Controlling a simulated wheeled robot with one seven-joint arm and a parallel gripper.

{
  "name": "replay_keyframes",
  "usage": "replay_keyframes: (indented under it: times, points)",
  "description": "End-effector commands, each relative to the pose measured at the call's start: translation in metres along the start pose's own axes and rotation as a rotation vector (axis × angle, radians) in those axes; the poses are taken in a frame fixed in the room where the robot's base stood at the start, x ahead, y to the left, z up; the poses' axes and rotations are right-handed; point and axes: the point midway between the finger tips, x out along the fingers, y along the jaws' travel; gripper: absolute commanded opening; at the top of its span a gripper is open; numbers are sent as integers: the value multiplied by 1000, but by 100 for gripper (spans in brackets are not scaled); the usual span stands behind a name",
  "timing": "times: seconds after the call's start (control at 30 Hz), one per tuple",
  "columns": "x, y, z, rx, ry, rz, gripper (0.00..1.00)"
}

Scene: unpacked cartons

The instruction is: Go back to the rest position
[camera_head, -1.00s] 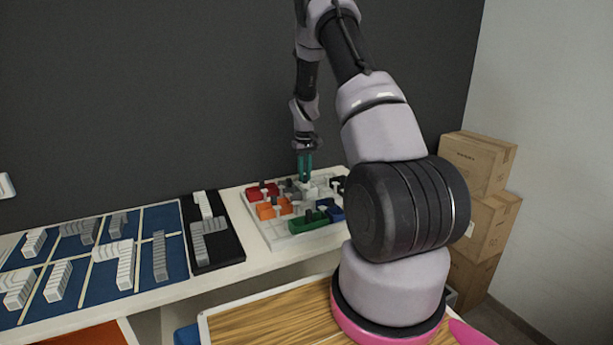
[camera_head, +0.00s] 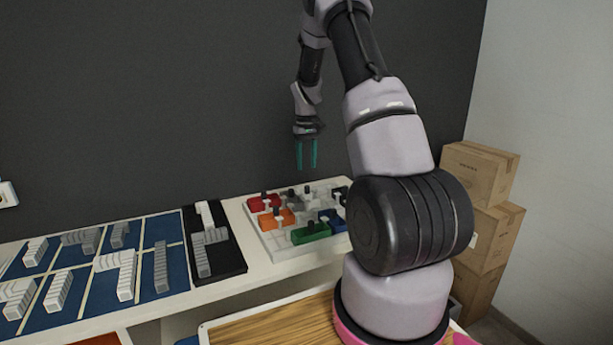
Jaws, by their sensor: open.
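My gripper (camera_head: 307,157) hangs in the air above the back of the white board (camera_head: 262,228), its two teal fingers pointing down. The fingers stand apart with nothing between them. The board holds colored blocks with upright pegs: a red block (camera_head: 257,204), an orange block (camera_head: 266,221), a green block (camera_head: 312,234) and a blue one (camera_head: 336,222). White and grey blocks lie there too. My arm hides the board's right end.
A black tray (camera_head: 231,262) with white and grey block shapes lies left of the board. Further left is a blue gridded mat (camera_head: 180,257) with several more shapes. Cardboard boxes (camera_head: 480,172) are stacked at the right. A dark wall (camera_head: 150,90) rises behind the table.

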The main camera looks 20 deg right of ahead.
Motion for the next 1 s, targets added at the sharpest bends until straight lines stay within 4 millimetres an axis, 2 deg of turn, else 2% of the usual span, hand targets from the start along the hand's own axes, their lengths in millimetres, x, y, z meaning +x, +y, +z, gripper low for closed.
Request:
replay_keyframes:
  times: [0.1, 0.2, 0.77, 0.87, 1.0]
  points:
    - [-16, 0, -1, 1, 2, 0, 50]
    - [-22, 0, 0, 0, 0, 0, 50]
    - [-28, -1, 1, 3, 4, -1, 50]
    - [-47, -8, 6, 17, 29, -7, 50]
    - [-102, -29, 29, 63, 100, -25, 50]
